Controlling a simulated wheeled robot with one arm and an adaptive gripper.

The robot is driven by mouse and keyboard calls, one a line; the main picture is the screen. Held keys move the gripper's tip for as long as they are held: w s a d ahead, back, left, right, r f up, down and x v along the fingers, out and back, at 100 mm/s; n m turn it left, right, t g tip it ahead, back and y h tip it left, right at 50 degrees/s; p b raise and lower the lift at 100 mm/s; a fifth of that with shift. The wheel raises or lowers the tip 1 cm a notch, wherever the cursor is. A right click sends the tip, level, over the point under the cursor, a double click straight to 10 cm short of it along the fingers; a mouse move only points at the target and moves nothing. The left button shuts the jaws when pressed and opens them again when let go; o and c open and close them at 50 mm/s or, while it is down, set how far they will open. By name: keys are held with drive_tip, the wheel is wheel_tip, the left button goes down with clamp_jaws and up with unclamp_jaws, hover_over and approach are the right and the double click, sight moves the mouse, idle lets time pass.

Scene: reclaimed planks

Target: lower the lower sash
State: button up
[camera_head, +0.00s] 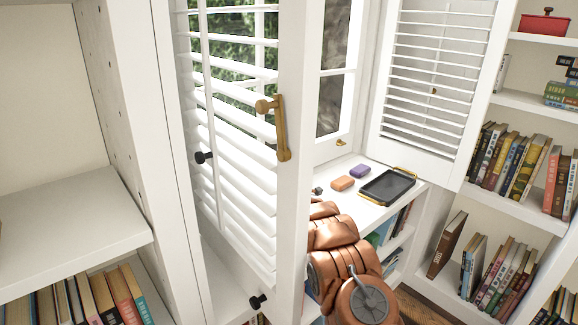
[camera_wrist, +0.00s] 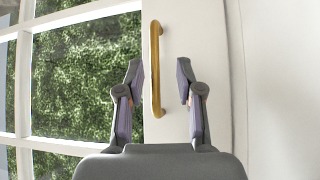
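The lower sash (camera_head: 335,148) is a white framed window part with glass panes, seen between the two shutters in the head view. A small brass pull (camera_head: 341,142) sits on its bottom rail. In the wrist view, a long brass handle (camera_wrist: 155,80) runs upright in the picture on a white rail, beside panes with greenery behind. My gripper (camera_wrist: 159,75) is open, its fingers on either side of the handle in the picture. No contact is visible, and I cannot tell the depth between them. In the head view, my gripper is hidden behind the left shutter; only my copper arm shows.
The left louvred shutter (camera_head: 296,160), with a brass handle (camera_head: 280,128), stands close to my arm. The right shutter (camera_head: 437,75) is folded open. The sill holds a black tray (camera_head: 388,186), an orange block (camera_head: 342,183) and a purple block (camera_head: 359,171). Bookshelves flank both sides.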

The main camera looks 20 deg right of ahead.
drive_tip(key=shift+s+a+r, duration=0.1)
drive_tip(key=shift+s+a, duration=0.1)
drive_tip(key=shift+s, duration=0.2)
drive_tip(key=shift+v, duration=2.35)
